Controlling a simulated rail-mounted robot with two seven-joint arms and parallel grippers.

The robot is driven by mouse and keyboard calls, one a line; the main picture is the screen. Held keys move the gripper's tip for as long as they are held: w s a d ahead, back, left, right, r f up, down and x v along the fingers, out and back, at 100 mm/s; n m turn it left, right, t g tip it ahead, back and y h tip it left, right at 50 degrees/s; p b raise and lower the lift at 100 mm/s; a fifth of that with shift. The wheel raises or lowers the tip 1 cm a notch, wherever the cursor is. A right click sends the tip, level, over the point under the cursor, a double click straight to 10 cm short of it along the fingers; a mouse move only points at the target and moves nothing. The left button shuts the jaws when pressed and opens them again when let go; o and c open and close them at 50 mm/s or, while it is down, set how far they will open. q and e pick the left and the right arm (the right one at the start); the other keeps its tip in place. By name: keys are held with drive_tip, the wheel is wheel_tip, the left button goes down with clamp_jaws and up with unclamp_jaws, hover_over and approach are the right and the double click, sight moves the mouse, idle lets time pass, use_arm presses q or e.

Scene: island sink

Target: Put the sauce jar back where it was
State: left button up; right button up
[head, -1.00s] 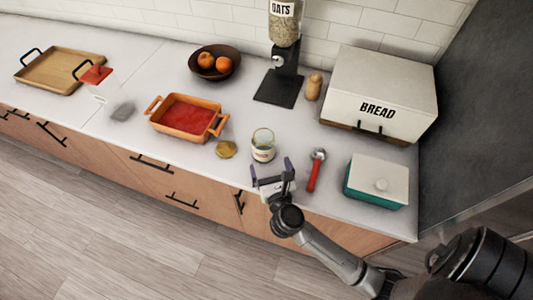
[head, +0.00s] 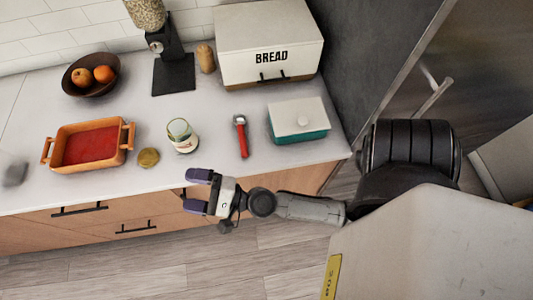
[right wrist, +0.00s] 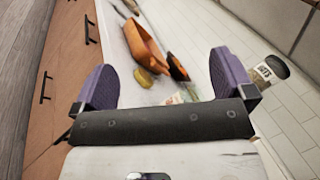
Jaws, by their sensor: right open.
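The sauce jar (head: 182,137) is a clear glass jar with a pale label. It stands upright and open on the white counter, and looks mostly empty. A round golden lid (head: 148,157) lies on the counter to its left. In the right wrist view the jar (right wrist: 183,96) is mostly hidden behind the gripper body. My right gripper (head: 190,191) is open and empty at the counter's front edge, in front of the jar and apart from it. Its purple fingers also frame the right wrist view (right wrist: 165,80). My left gripper is not in view.
An orange dish (head: 62,131) with red sauce stands left of the lid. A red-handled tool (head: 242,140) and a teal box with a white lid (head: 297,116) are to the right. Behind are a bread box (head: 268,45), an oats dispenser (head: 174,75), a pepper mill and a fruit bowl (head: 92,87).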

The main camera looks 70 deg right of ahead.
drive_tip(key=s+a+f+n+g+y, duration=0.35)
drive_tip(key=s+f+n+g, duration=0.55)
drive_tip(key=n, duration=0.9)
drive_tip(key=s+d+f+n+g+h, duration=0.5)
drive_tip(key=s+d+g+h, duration=0.2)
drive_tip(key=d, duration=0.1)
drive_tip(key=shift+s+d+f+g+h, duration=0.25)
drive_tip(key=shift+s+d+g+h, duration=0.1)
drive_tip(key=shift+d+g, duration=0.05)
wheel_tip(320, 180, up, 30)
drive_tip(key=p, duration=3)
